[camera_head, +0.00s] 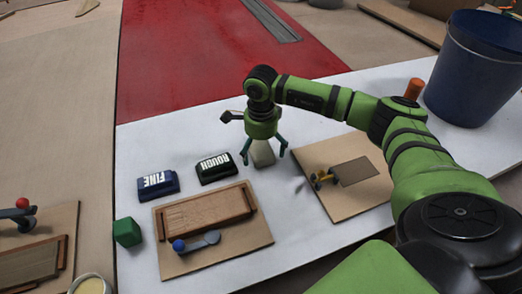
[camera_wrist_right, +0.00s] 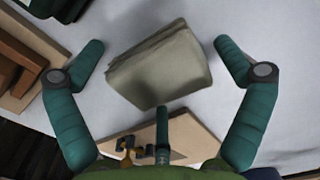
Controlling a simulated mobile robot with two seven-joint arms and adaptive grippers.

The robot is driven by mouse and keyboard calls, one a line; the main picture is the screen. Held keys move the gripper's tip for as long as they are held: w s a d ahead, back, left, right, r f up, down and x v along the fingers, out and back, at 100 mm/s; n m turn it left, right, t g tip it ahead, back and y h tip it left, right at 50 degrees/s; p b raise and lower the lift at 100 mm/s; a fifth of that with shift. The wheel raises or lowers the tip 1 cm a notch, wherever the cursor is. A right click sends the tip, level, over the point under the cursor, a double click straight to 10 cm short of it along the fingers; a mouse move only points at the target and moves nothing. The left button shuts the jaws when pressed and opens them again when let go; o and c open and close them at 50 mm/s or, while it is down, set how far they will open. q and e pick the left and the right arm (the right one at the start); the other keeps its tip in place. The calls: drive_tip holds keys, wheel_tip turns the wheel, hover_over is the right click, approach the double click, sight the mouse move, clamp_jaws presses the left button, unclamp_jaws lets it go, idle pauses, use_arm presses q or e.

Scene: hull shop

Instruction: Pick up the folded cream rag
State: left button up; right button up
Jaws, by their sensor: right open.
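The folded cream rag (camera_head: 263,154) lies on the white table sheet, near the middle of the head view. In the right wrist view the rag (camera_wrist_right: 160,65) shows as a thick, slightly tilted folded block, with layered edges on its left side. My right gripper (camera_head: 265,149) points down right over it. In the wrist view its teal fingers (camera_wrist_right: 160,46) are spread wide, one on each side of the rag, with clear gaps. A third teal part shows below the rag. The gripper holds nothing. My left gripper is not in view.
Blocks marked FINE (camera_head: 158,184) and ROUGH (camera_head: 216,168) stand left of the rag. Below them is a board (camera_head: 232,245) with a wooden piece and blue-knobbed tool. Another board (camera_head: 318,153) lies close right. A green cube (camera_head: 127,232) and blue bucket (camera_head: 475,70) stand farther off.

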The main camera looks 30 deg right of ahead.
sight(265, 149)
drive_tip(key=c, duration=1.3)
drive_tip(key=shift+r, duration=0.45)
drive_tip(key=r, duration=0.2)
drive_tip(key=s+r+b, duration=0.1)
drive_tip(key=shift+d+r, duration=0.35)
drive_tip(key=s+d+r, duration=0.1)
drive_tip(key=s+r, duration=0.1)
drive_tip(key=s+d+r+b, duration=0.1)
drive_tip(key=s+d+r, duration=0.1)
drive_tip(key=s, duration=0.1)
drive_tip(key=s+d+r, duration=0.1)
drive_tip(key=s, duration=0.2)
drive_tip(key=shift+s+d+r, duration=0.1)
drive_tip(key=shift+d+r, duration=0.3)
drive_tip(key=shift+s+d+r, duration=0.25)
drive_tip(key=shift+s+r, duration=0.1)
drive_tip(key=shift+s, duration=0.05)
drive_tip(key=shift+o, duration=0.8)
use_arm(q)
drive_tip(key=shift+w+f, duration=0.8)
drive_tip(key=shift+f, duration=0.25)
use_arm(e)
drive_tip(key=shift+c, duration=0.2)
